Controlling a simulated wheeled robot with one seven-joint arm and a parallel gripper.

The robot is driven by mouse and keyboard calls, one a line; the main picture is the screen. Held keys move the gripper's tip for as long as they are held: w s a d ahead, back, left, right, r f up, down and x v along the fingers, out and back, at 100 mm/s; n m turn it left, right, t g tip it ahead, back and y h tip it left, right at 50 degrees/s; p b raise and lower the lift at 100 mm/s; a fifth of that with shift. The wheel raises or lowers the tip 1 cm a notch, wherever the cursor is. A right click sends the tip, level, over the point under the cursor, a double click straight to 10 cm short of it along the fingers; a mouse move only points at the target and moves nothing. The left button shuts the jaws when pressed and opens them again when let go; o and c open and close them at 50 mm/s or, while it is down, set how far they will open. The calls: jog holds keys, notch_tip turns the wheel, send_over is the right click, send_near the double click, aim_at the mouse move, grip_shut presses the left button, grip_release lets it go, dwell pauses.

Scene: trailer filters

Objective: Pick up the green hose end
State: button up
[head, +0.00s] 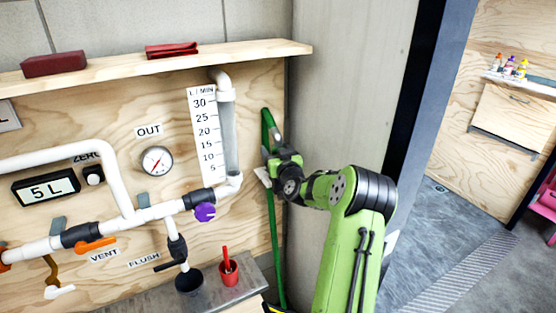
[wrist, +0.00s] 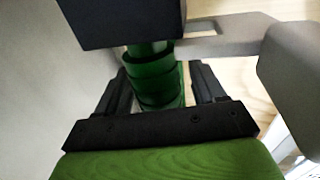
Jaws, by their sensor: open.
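The green hose end (head: 267,122) stands upright against the plywood wall, with the green hose (head: 273,235) running down below it. My gripper (head: 267,168) is at the hose, at the end of my green arm, and covers part of it. In the wrist view the ribbed green hose end (wrist: 156,82) lies between the two dark fingers of my gripper (wrist: 160,92). The fingers are open, one on each side. A dark block (wrist: 120,18) at the top hides the rest of the hose end. I cannot tell whether either finger touches it.
A pale grey bracket-like part (wrist: 225,42) is close by in the wrist view. White pipes (head: 110,165), a gauge (head: 156,161) and a flow tube (head: 229,135) are left of the hose. A shelf (head: 180,60) is above. A grey wall panel (head: 345,90) stands right.

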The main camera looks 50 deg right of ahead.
jog(key=shift+s+a, duration=0.1)
jog(key=shift+c, duration=0.8)
jog(key=c, duration=1)
jog(key=shift+r, duration=0.1)
